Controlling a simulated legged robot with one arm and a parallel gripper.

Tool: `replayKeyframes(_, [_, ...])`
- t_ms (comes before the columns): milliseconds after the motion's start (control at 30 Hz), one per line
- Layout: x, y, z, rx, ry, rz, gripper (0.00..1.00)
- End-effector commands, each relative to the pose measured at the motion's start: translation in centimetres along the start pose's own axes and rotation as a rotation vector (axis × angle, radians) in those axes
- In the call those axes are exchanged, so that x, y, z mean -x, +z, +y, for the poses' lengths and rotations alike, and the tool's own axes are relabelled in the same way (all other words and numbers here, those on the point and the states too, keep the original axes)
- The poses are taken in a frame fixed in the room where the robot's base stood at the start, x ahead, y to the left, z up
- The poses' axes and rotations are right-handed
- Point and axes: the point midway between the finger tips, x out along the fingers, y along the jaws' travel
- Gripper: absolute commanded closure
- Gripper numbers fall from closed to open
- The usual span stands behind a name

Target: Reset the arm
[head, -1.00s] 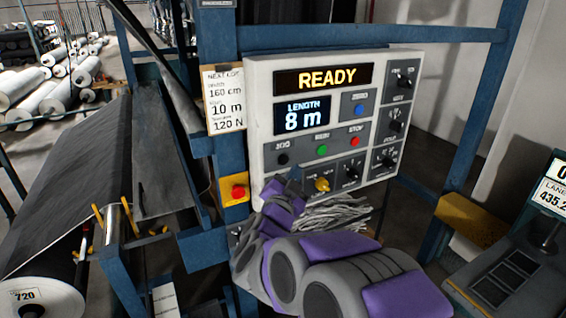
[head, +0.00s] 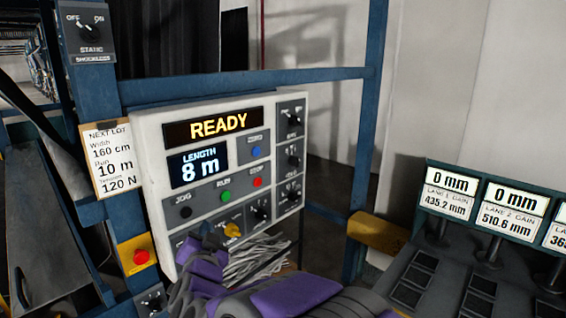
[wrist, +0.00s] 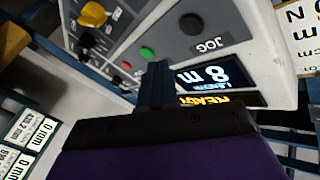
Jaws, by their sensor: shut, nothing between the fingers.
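My arm with purple and grey links reaches from the bottom of the head view toward the control panel (head: 160,150). My gripper (head: 212,238) is small there, in front of the panel's lower part, near the yellow knob (head: 232,230). In the wrist view my gripper (wrist: 155,80) shows as dark fingers shut together, with nothing between them. They point toward the panel face, which appears upside down there. The panel reads READY, with length 8 m. I cannot tell whether the fingertips touch the panel.
A blue frame post (head: 365,150) stands right of the panel. Left are a lot card (head: 112,160) and a red button (head: 141,256) on a yellow plate. Lane gauges (head: 447,192) stand at right.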

Motion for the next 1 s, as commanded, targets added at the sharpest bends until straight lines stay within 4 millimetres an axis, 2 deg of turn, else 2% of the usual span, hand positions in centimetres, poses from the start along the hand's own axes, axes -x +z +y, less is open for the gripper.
replayKeyframes(67, [0.6,-0.8,0.9,0.014,-0.012,-0.095,1.0])
replayKeyframes(267, [4.1,0.0,4.1,0.094,-0.02,-0.377,1.0])
replayKeyframes(467, [10.1,0.6,8.9,0.19,0.03,-0.649,1.0])
replayKeyframes(567, [14.0,0.8,12.1,0.237,0.083,-0.789,1.0])
replayKeyframes(767, [23.7,0.4,19.0,0.307,0.239,-1.069,1.0])
replayKeyframes(900, [31.7,-0.5,23.4,0.322,0.386,-1.263,1.0])
replayKeyframes(1000, [37.4,-1.2,25.8,0.312,0.496,-1.391,1.0])
